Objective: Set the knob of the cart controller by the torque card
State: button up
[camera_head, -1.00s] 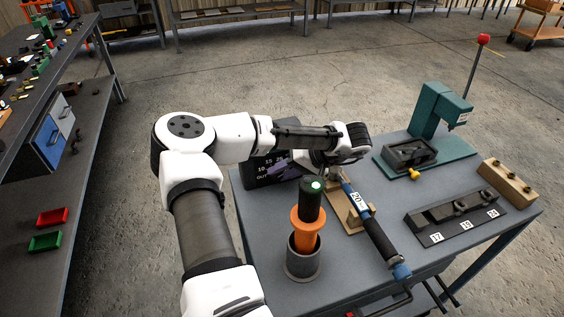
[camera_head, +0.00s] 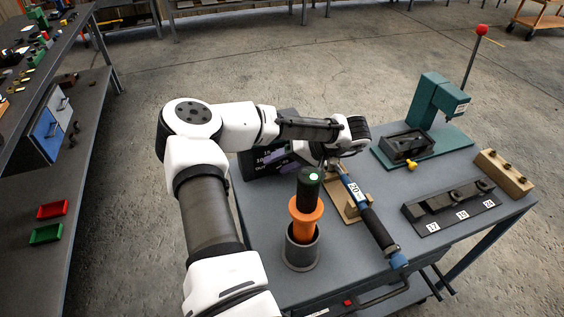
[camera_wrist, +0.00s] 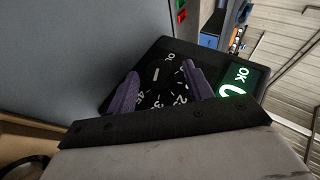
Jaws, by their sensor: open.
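The cart controller (camera_head: 250,170) is a dark box at the back left corner of the cart top, partly hidden by my arm. In the wrist view its black dial face (camera_wrist: 165,97) carries white numbers around a dark knob with a white pointer mark (camera_wrist: 156,75). A green display (camera_wrist: 236,84) beside it reads "OK" with a large digit partly cut off. My gripper (camera_wrist: 161,70) is open, its two purple fingers on either side of the knob; I cannot tell whether they touch it. A torque wrench (camera_head: 370,220) tagged "20" lies on a wooden stand. I cannot make out a torque card.
An orange and black tool (camera_head: 306,210) stands in a grey cup (camera_head: 301,250) just in front of the controller. A teal press (camera_head: 436,105), a dark numbered rack (camera_head: 445,212) and a wooden block (camera_head: 503,172) fill the right side. A shelf bench (camera_head: 30,190) stands at left.

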jog(key=shift+d, duration=0.1)
jog(key=b+v, duration=0.2)
jog(key=v, duration=1.1)
jog(key=shift+d+r+b, duration=0.2)
jog(key=shift+r+b, duration=0.05)
jog(key=shift+b, duration=0.05)
